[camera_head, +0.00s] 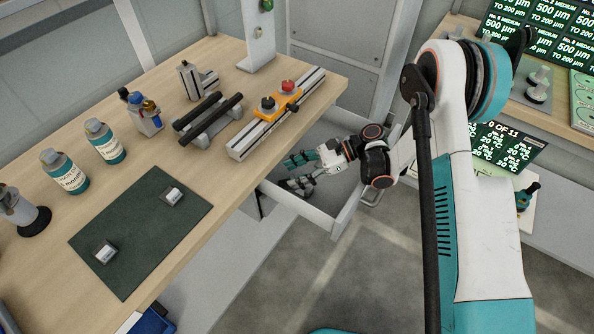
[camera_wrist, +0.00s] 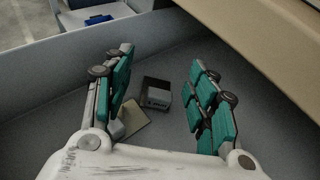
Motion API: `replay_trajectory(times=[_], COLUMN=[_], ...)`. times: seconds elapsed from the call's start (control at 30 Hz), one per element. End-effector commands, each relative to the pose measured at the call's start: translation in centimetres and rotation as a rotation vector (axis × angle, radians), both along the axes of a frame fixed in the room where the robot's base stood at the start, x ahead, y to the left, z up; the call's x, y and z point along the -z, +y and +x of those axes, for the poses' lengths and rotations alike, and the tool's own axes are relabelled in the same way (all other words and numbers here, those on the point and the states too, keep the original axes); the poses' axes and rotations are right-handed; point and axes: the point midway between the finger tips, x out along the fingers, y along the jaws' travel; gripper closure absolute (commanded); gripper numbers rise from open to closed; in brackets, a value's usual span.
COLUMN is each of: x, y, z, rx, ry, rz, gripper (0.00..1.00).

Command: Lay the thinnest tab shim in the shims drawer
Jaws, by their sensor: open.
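The open drawer (camera_head: 335,222) hangs under the bench, and its grey floor and wall (camera_wrist: 60,62) fill the wrist view. My gripper (camera_head: 291,173) is inside it, with its green-padded fingers (camera_wrist: 160,88) spread wide. A small dark block with a grey face (camera_wrist: 157,95) lies on the drawer floor between the fingers, touching neither. A flat tan piece (camera_wrist: 132,115) lies beside it near the left finger, which partly hides it. Two small metal pieces with pale labels, one upper (camera_head: 173,195) and one lower (camera_head: 105,252), lie on the dark green mat (camera_head: 140,235). Their thicknesses are hard to compare.
The bench edge (camera_wrist: 270,45) overhangs the drawer at the right of the wrist view. On the bench stand labelled bottles (camera_head: 105,140), a rail with orange clamp (camera_head: 278,103) and black bars (camera_head: 210,118). A blue bin (camera_head: 152,321) is below the front edge.

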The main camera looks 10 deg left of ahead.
Motion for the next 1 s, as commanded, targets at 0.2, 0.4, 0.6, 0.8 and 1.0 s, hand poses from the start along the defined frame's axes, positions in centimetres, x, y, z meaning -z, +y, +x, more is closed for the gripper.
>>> replay_trajectory(times=[0.2,0.4,0.6,0.8,1.0], x=[-2.5,-4.0,-4.8,-4.9,-6.5], y=[-4.5,-7.9,-9.8,-10.3,-9.8], z=[2.0,3.4,4.2,4.4,5.2], rx=[0.005,0.004,0.002,0.002,0.044], ry=[0.0,-0.001,0.0,0.0,0.003], rz=[0.0,0.0,0.0,0.0,0.018], gripper=[0.47,0.47,0.47,0.47,0.47])
